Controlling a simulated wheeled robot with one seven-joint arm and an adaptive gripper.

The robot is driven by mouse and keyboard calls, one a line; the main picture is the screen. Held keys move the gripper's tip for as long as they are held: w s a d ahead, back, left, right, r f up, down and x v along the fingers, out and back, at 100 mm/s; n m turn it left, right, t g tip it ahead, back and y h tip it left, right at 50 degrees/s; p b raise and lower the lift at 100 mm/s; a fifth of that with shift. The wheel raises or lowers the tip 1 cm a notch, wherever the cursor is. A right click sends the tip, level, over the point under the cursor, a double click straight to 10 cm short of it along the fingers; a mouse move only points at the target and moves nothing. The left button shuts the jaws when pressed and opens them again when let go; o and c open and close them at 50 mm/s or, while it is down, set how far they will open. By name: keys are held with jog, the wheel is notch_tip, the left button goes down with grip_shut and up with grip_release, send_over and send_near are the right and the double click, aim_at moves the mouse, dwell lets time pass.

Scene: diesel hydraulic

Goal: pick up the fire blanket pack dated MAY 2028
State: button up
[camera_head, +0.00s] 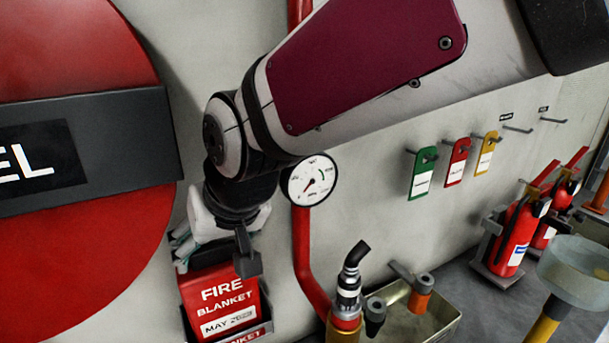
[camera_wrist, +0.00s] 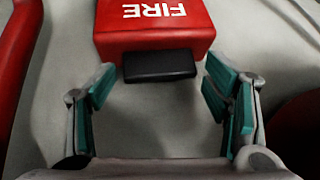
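The red fire blanket pack (camera_head: 222,292) sits upright in a wall holder (camera_head: 262,329) at the lower left of the head view. Its white label reads MAY and what looks like 2028; the last digits are small. In the wrist view the pack (camera_wrist: 155,32) shows at the top with FIRE upside down and a black block (camera_wrist: 160,66) at its near edge. My gripper (camera_head: 213,248) is just above the pack's top. In the wrist view its teal-padded fingers (camera_wrist: 160,88) are spread either side of the black block, apart from it, with nothing held.
A red pipe (camera_head: 301,240) with a gauge (camera_head: 310,181) runs beside the pack. A large red disc (camera_head: 70,240) is at left. A tray (camera_head: 425,325), coloured tags (camera_head: 457,163) and red extinguishers (camera_head: 515,238) are to the right.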

jog(key=c, duration=1.4)
jog(key=shift+r, duration=0.15)
